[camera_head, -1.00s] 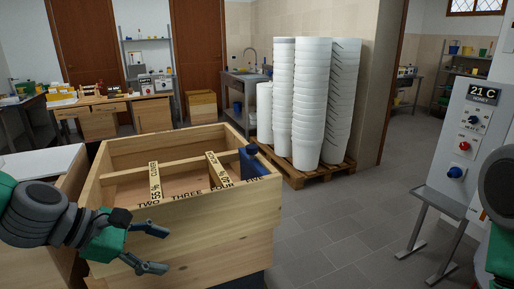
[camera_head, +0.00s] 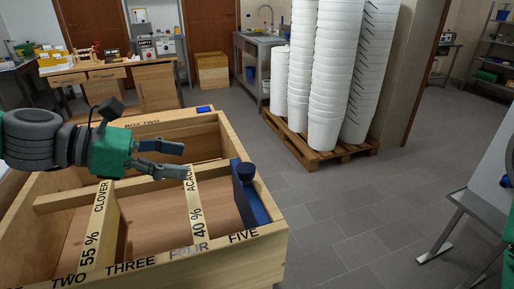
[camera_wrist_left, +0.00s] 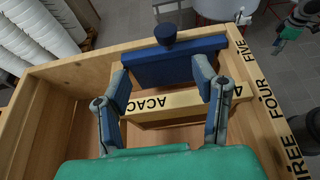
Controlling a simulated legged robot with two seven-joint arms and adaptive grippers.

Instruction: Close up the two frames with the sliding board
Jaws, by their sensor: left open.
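The wooden box (camera_head: 262,270) has position words along its near rim. Inside, the "55% CLOVER" frame (camera_head: 99,228) lies between TWO and THREE, and the "40% ACACIA" frame (camera_head: 196,215) lies near FOUR, with a gap between them. The blue sliding board (camera_head: 244,200) with its round knob stands upright near FIVE, apart from the acacia frame. My left gripper (camera_head: 186,160) is open and empty above the box. In the left wrist view its fingers (camera_wrist_left: 160,70) point toward the blue board (camera_wrist_left: 172,66), with the acacia frame (camera_wrist_left: 170,104) showing between them.
Part of my right arm (camera_wrist_left: 292,28) shows at the wrist view's top right; its fingers are unclear. Stacked white buckets (camera_head: 325,75) stand on a pallet (camera_head: 318,150) behind the box. A grey metal stand (camera_head: 460,215) is at right. Floor between them is clear.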

